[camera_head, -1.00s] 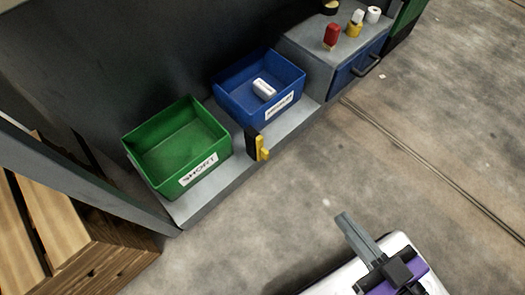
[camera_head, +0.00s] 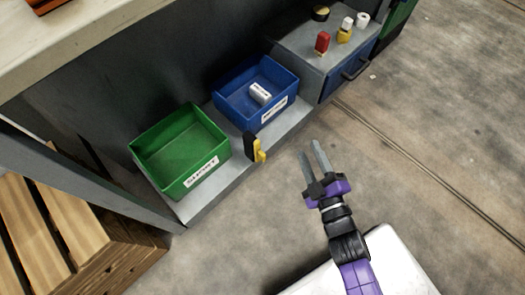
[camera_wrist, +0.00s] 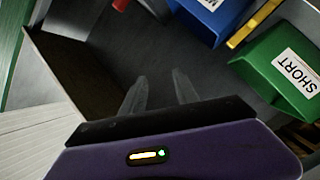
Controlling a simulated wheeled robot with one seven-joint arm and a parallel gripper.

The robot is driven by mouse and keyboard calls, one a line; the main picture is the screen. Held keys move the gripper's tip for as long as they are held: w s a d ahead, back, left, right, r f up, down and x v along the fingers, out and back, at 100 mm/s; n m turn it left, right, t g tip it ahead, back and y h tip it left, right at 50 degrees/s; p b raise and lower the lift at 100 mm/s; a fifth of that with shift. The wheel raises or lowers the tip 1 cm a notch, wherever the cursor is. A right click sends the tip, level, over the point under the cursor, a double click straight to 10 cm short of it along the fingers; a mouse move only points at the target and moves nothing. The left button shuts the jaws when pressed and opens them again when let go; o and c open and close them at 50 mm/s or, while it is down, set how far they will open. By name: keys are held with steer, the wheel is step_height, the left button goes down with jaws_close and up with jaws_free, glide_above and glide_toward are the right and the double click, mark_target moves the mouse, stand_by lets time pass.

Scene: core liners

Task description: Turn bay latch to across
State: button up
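The bay latch, a yellow handle (camera_head: 260,151) on a black plate (camera_head: 251,147), sits at the front edge of the grey shelf between the green and blue bins. Its yellow handle stands roughly upright along the plate. A yellow bar, seemingly the same handle, shows in the wrist view (camera_wrist: 254,24) between the two bins. My gripper (camera_head: 312,157) is open and empty, out over the floor to the right of the latch and apart from it. Its two fingers also show in the wrist view (camera_wrist: 160,92) with nothing between them.
A green bin (camera_head: 151,161) labelled SHORT and a blue bin (camera_head: 228,101) holding a white item (camera_head: 260,92) stand on the shelf (camera_head: 196,209). A raised grey cabinet (camera_head: 290,42) carries several small items. A wooden crate (camera_head: 112,262) stands at lower left. The floor before the latch is clear.

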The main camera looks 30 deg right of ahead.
steer(key=w+d+f+n+y+p, duration=0.1)
steer(key=w+d+f+n+p, duration=0.15)
steer(key=w+n, duration=0.45)
steer(key=n+g+y, duration=0.4)
steer(key=n+y, duration=0.3)
steer(key=n, duration=1.7)
glide_toward(265, 158)
steer(key=x, duration=0.3)
steer(key=b+x, duration=0.3)
steer(key=x, duration=0.3)
steer(key=shift+w+a+f, duration=0.1)
steer(key=shift+w+f, duration=0.1)
steer(key=shift+w, duration=0.1)
steer(key=shift+b+x, duration=0.35)
steer(key=shift+x, duration=0.4)
steer(key=shift+w+r, duration=0.1)
steer(key=shift+r, duration=0.05)
steer(key=shift+c, duration=0.3)
jaws_close()
